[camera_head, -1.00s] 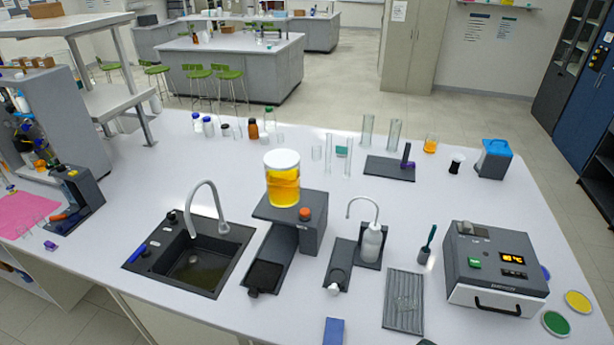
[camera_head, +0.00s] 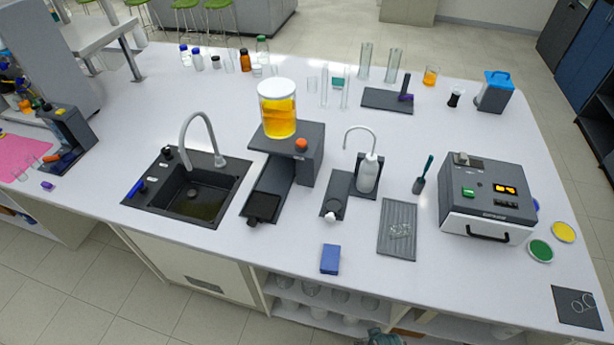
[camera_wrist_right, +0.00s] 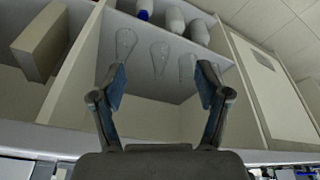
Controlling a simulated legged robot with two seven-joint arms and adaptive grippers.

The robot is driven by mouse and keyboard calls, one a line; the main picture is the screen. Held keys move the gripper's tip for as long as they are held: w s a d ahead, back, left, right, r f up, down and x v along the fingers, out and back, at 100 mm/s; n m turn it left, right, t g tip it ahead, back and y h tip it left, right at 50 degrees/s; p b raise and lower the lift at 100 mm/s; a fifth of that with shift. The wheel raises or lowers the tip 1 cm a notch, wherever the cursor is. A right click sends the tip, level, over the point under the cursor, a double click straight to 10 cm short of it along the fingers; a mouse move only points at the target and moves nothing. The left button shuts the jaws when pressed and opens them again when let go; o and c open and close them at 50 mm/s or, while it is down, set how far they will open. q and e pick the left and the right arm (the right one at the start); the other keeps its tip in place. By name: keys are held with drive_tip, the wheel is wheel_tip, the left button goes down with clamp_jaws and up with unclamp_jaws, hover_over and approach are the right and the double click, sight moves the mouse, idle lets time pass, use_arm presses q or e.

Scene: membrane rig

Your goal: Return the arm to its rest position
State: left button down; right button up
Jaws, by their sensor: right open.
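My right gripper (camera_wrist_right: 161,75) is open and empty in the right wrist view, its two fingers well apart. It faces the open shelf (camera_wrist_right: 150,115) under the bench, where several clear flasks (camera_wrist_right: 160,58) stand beyond the fingertips. In the head view a small grey part of my right arm shows at the bottom edge, below and in front of the bench edge. My left gripper is not in view.
The white bench (camera_head: 450,285) holds a sink (camera_head: 188,190), a filtration unit with a yellow-filled vessel (camera_head: 279,110), a wash bottle (camera_head: 367,172), a grey heating box (camera_head: 488,200) and a blue block (camera_head: 330,259). Floor (camera_head: 100,300) is free in front at the left.

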drive_tip(key=s+f+g+b, duration=0.1)
drive_tip(key=s+f+b, duration=0.15)
drive_tip(key=f, duration=1.05)
drive_tip(key=s+f+b, duration=0.1)
drive_tip(key=s+f, duration=0.3)
drive_tip(key=f, duration=0.9)
drive_tip(key=s+d+f+g+b, duration=0.1)
drive_tip(key=s+d+f+b, duration=0.2)
drive_tip(key=s+f, duration=0.9)
drive_tip(key=s, duration=0.2)
drive_tip(key=shift+s+f, duration=0.35)
drive_tip(key=shift+f, duration=0.05)
drive_tip(key=shift+d, duration=0.1)
